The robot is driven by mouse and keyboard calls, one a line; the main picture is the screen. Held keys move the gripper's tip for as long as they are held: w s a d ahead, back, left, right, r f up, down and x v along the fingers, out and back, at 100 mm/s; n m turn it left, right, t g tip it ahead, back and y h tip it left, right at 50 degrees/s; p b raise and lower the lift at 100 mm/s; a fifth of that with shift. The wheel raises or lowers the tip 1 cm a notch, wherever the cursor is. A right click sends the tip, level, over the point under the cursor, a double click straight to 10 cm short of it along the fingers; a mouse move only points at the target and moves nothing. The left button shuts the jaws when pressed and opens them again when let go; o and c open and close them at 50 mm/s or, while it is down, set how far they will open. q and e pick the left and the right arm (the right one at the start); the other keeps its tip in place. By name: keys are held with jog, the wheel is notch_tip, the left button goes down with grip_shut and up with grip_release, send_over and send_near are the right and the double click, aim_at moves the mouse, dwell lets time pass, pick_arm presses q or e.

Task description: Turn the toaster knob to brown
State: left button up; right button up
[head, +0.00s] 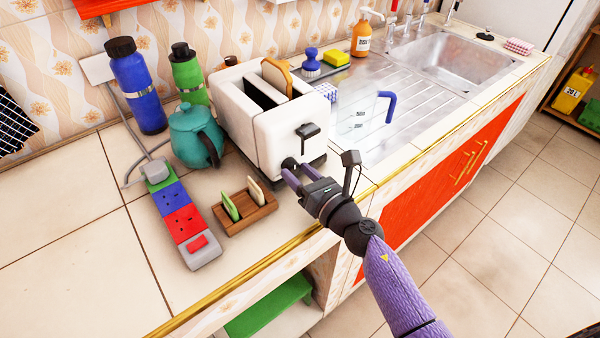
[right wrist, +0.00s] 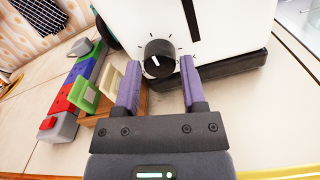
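The white toaster (head: 262,115) stands on the tiled counter, with a slice of bread in one slot and a dark lever (head: 307,130) on its front. Its black round knob (right wrist: 160,58) with a white pointer line shows in the right wrist view, low on the front, with dark tick marks around it. My right gripper (head: 290,172) is at the toaster's front. In the right wrist view its two purple fingers (right wrist: 158,75) are apart, one to each side of the knob's lower part, with nothing clearly gripped. I cannot tell whether they touch the knob. My left gripper is not in view.
A wooden rack (head: 250,213) with slices and a coloured power strip (head: 178,215) lie left of my right gripper. A teal teapot (head: 192,138) stands beside the toaster. A clear jug (head: 358,115) is at its right, before the sink (head: 455,65).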

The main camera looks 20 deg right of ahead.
grip_shut()
jog(key=m+p, duration=0.1)
jog(key=m, duration=0.4)
jog(key=shift+r, duration=0.1)
jog(key=m+p, duration=0.1)
jog(key=m, duration=0.3)
jog(key=shift+m, duration=0.3)
dwell(0.4)
jog(key=shift+o, duration=2.3)
grip_release()
